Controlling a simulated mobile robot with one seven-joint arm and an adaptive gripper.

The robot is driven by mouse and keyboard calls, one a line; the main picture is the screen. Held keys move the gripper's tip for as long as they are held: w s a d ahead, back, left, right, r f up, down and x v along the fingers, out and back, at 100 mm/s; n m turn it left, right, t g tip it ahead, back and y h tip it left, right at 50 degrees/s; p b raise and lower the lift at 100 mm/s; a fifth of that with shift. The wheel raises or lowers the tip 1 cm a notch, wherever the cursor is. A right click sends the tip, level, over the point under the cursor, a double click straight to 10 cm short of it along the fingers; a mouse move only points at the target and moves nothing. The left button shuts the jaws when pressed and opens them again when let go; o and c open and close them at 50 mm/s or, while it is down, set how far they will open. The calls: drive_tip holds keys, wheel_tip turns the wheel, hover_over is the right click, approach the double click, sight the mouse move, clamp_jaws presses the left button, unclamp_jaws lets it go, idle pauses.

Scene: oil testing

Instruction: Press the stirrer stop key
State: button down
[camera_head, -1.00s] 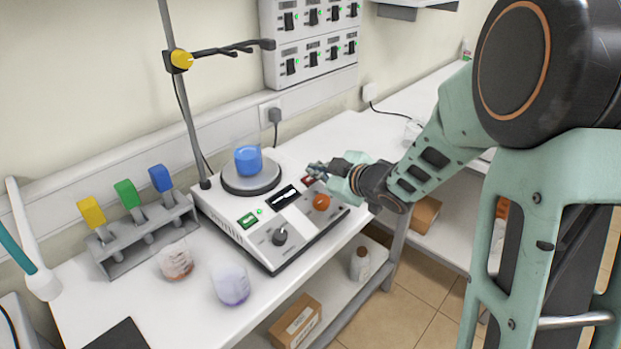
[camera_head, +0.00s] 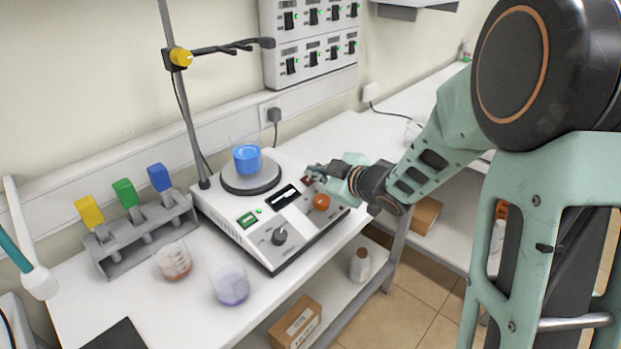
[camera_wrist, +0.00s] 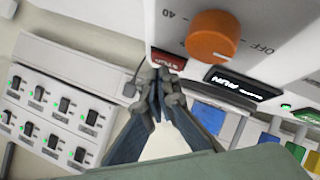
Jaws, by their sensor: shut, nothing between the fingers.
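The stirrer (camera_head: 268,250) is a white hotplate unit on the bench, with a beaker of blue liquid (camera_head: 247,158) on its round plate. The red stop key (camera_wrist: 168,60) lies on its panel beside the orange knob (camera_wrist: 213,36) in the wrist view. The key is largely covered by my fingers in the head view. My gripper (camera_head: 312,174) is shut and empty, its fingertips right at the red key; in the wrist view the fingertips (camera_wrist: 162,76) overlap the key's lower edge. I cannot tell whether they touch it. The display (camera_wrist: 245,86) reads RUN.
A clamp stand (camera_head: 186,110) rises behind the stirrer. A rack (camera_head: 150,232) with yellow, green and blue pieces stands to the left. Two beakers (camera_head: 173,260) (camera_head: 230,286) stand in front of it. A switch panel (camera_head: 312,40) is on the wall.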

drive_tip(key=shift+w+a+f+b, duration=0.1)
drive_tip(key=shift+a+f+b, duration=0.05)
drive_tip(key=shift+f+b, duration=0.25)
drive_tip(key=shift+r, duration=0.1)
idle(0.5)
drive_tip(key=shift+s+d+r+p, duration=0.2)
drive_tip(key=shift+d+r+p, duration=0.05)
drive_tip(key=shift+r+p, duration=0.55)
drive_tip(key=r+p, duration=0.1)
drive_tip(key=d+r+p, duration=0.1)
drive_tip(key=r+p, duration=0.1)
drive_tip(key=s+r+p, duration=0.1)
drive_tip(key=shift+d+r, duration=0.2)
drive_tip(key=shift+r, duration=0.1)
idle(0.5)
